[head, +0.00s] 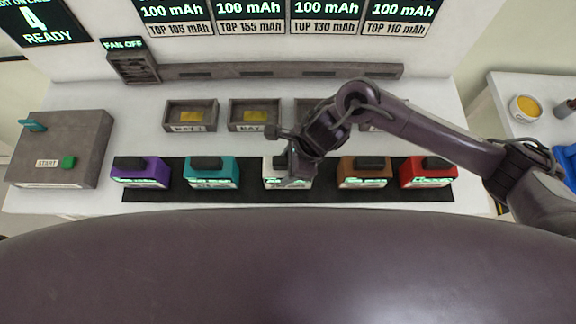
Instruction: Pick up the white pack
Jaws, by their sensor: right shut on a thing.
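The white pack (274,172) sits in the middle of a row on a black mat (240,193), with a lit green label on its front. My right gripper (292,172) comes down over it from the upper right and is shut on it; the gripper hides the pack's top and much of its right part. The pack appears to be at the level of the mat; I cannot tell whether it is lifted. My left gripper is not in view.
A purple pack (140,173) and a teal pack (212,172) stand to the left, a brown pack (363,174) and a red pack (428,172) to the right. Trays (190,115) line the back. A grey START box (62,150) is at left.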

